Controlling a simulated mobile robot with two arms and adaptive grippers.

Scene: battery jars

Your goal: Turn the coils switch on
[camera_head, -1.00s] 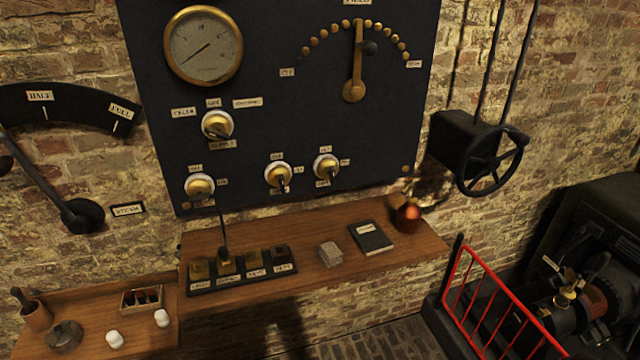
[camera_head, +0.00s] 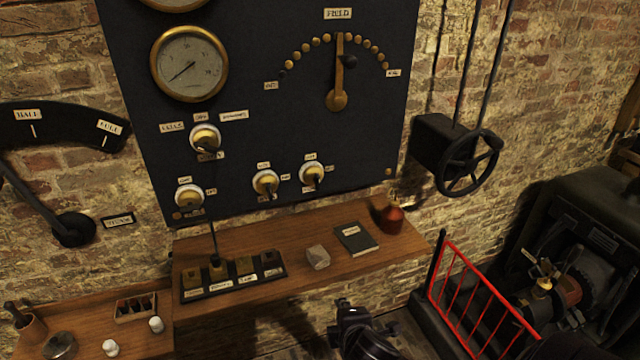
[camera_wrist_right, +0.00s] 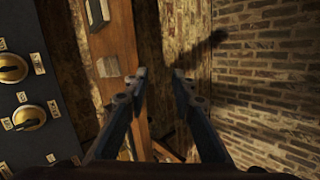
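The dark panel (camera_head: 290,110) carries several brass rotary switches on white bases: an upper one (camera_head: 205,138), a lower left one (camera_head: 189,197), a lower middle one (camera_head: 265,183) and a lower right one (camera_head: 312,176). Their small labels are too blurred to tell surely which is the coils switch. Two such switches also show at the left of the right wrist view (camera_wrist_right: 12,68). My right gripper (camera_wrist_right: 160,73) is open and empty, apart from the panel. A dark part of my right arm shows at the bottom of the head view. My left gripper is not in view.
Below the panel, a wooden shelf (camera_head: 300,235) holds a labelled block row (camera_head: 232,283), a pale block (camera_head: 317,257), a dark book (camera_head: 357,240) and a copper vessel (camera_head: 391,218). A handwheel (camera_head: 468,163) and red railing (camera_head: 480,295) stand right.

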